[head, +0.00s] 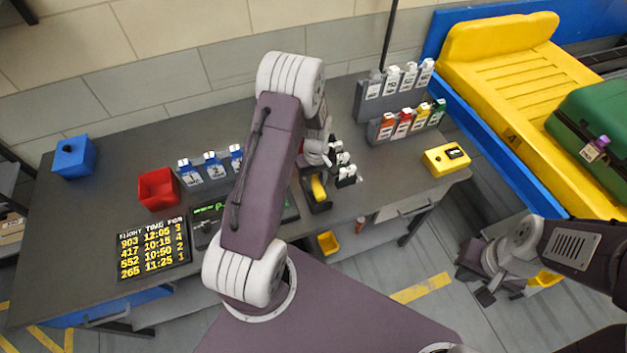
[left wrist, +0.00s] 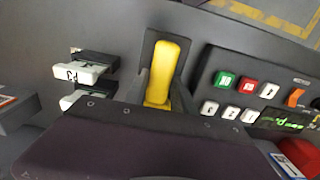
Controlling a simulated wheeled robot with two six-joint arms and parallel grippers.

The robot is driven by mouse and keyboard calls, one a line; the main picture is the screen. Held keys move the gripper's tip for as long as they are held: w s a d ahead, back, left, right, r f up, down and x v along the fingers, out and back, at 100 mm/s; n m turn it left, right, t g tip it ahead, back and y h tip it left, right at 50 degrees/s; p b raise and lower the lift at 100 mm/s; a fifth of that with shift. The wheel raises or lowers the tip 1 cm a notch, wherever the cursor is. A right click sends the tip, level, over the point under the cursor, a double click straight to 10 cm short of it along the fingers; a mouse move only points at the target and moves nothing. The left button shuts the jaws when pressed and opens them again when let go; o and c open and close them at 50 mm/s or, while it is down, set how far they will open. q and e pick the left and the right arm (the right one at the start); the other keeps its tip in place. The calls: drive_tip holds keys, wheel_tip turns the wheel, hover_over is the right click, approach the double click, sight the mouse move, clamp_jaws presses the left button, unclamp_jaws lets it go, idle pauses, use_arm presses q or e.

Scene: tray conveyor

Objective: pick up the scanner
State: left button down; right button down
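The scanner (head: 318,188) is yellow and sits in a dark cradle on the grey desk, just right of the console. In the left wrist view the yellow scanner (left wrist: 166,72) stands upright in the picture, its lower end partly hidden by my dark gripper body. My left gripper (head: 318,152) is above and behind the scanner in the head view. Its fingers are mostly hidden, so I cannot tell whether they are open or touch the scanner. My right gripper (head: 474,284) hangs empty over the floor on the right, its fingers apart.
A console with buttons (left wrist: 250,98) lies close beside the scanner. White-tagged items (head: 343,168) stand just behind it. Red (head: 158,189) and blue (head: 74,158) bins, a flight board (head: 153,247) and a yellow box (head: 446,159) are on the desk. A yellow conveyor (head: 520,85) is at right.

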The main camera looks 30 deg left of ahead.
sight(316, 182)
use_arm(q)
drive_tip(key=shift+w+r, duration=0.1)
drive_tip(key=shift+r, duration=0.45)
wheel_tip(316, 182, up, 3)
drive_tip(key=shift+f+b, duration=0.1)
drive_tip(key=shift+b, duration=0.3)
drive_tip(key=s+d+r+b, duration=0.1)
drive_tip(key=s+d+r, duration=0.3)
drive_tip(key=d+r, duration=0.3)
drive_tip(key=d, duration=0.4)
drive_tip(key=shift+r, duration=0.1)
wheel_tip(316, 182, up, 7)
drive_tip(key=p, duration=0.6)
